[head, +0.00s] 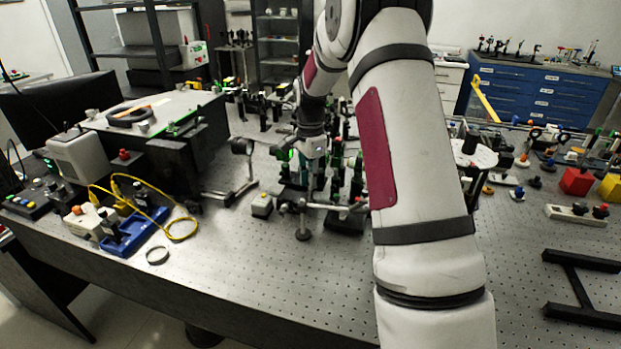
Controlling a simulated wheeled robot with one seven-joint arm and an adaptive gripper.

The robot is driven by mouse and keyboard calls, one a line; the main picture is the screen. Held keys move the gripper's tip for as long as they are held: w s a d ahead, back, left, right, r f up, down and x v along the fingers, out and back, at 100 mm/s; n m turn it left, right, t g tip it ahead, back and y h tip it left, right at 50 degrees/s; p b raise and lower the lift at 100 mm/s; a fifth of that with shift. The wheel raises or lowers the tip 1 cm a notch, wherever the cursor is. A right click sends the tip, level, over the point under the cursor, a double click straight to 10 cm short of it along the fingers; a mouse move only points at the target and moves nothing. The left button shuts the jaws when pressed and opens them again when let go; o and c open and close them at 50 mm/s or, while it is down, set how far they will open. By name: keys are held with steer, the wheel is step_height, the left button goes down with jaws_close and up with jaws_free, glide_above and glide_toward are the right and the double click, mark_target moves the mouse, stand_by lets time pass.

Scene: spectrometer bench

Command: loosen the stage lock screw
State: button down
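My arm reaches from the lower right over the optical bench (330,265) in the head view. My gripper (312,158) points down at the far end of the arm, among a cluster of dark posts and green-marked mounts (300,178). Its fingers are small and partly lost among these parts, so I cannot tell whether they are open or shut, or touching anything. I cannot make out the stage lock screw; it is too small or hidden in the cluster. A post with a horizontal rod (302,207) stands just in front of the cluster.
Left are a black-sided box (185,150), a blue tray (135,232) and looped yellow cable (182,228). A lens on a stand (243,147) is left of the gripper. Right are red (577,181) and yellow (611,188) blocks and a black frame (580,290). The front middle is clear.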

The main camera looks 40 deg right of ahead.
steer(key=shift+n, duration=0.3)
steer(key=n, duration=0.2)
steer(key=shift+w+n+b, duration=0.1)
steer(key=shift+n+b, duration=0.25)
steer(key=shift+n, duration=0.05)
steer(key=n, duration=0.3)
steer(key=shift+n, duration=0.3)
steer(key=n, duration=1.2)
steer(key=shift+r+n, duration=0.1)
steer(key=shift+n, duration=0.2)
steer(key=n+p, duration=0.1)
steer(key=n, duration=0.5)
steer(key=c, duration=1.6)
jaws_free()
